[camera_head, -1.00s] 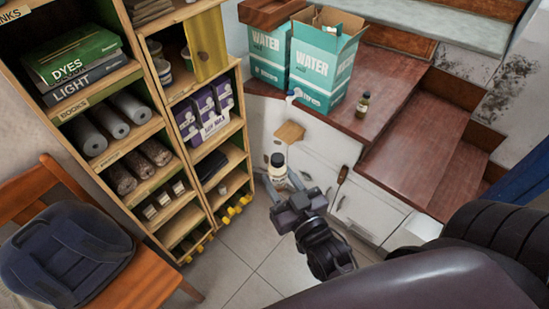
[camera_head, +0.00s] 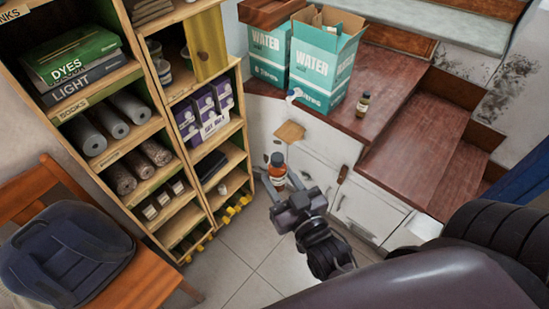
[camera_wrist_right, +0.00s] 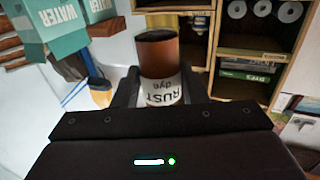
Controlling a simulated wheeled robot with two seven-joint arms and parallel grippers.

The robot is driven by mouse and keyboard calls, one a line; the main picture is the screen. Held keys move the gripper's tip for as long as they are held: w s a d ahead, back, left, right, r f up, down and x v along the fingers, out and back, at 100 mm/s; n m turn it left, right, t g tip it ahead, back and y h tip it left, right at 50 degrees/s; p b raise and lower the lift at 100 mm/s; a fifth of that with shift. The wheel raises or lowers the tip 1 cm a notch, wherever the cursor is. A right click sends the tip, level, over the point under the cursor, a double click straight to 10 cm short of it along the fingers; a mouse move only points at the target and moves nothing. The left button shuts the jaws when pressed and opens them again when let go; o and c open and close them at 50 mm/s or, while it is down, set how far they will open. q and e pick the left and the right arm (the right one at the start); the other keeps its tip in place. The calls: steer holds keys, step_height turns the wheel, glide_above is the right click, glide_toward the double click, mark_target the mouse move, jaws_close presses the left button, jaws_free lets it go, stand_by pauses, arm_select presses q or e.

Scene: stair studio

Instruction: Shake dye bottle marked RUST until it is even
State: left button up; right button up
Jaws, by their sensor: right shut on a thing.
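The RUST dye bottle (camera_head: 277,172) is held upright between the fingers of my right gripper (camera_head: 279,183), in front of the white cabinet. It has a dark cap, and its contents look an even orange-brown in the head view. In the right wrist view the bottle (camera_wrist_right: 160,58) shows plain rust-brown above a white label reading "RUST dye" upside down. My gripper (camera_wrist_right: 159,96) has a finger on each side of it there. The fingers hide part of the bottle's lower end. My left gripper is not in view.
A small capped bottle (camera_head: 363,104) stands on the red-brown wooden step (camera_head: 345,122) beside teal WATER boxes (camera_head: 316,68). A wooden shelf unit (camera_head: 165,140) with books and rolls stands left. Tiled floor (camera_head: 235,280) is clear below.

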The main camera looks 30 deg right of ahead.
mark_target(281, 173)
step_height(281, 173, up, 4)
steer(key=shift+s+f, duration=0.1)
steer(key=shift+s, duration=0.05)
step_height(281, 173, down, 10)
step_height(281, 173, up, 10)
steer(key=shift+r, duration=0.1)
steer(key=shift+s+a, duration=0.1)
steer(key=shift+s, duration=0.1)
steer(key=shift+w, duration=0.1)
steer(key=shift+w+f, duration=0.15)
steer(key=shift+f, duration=0.05)
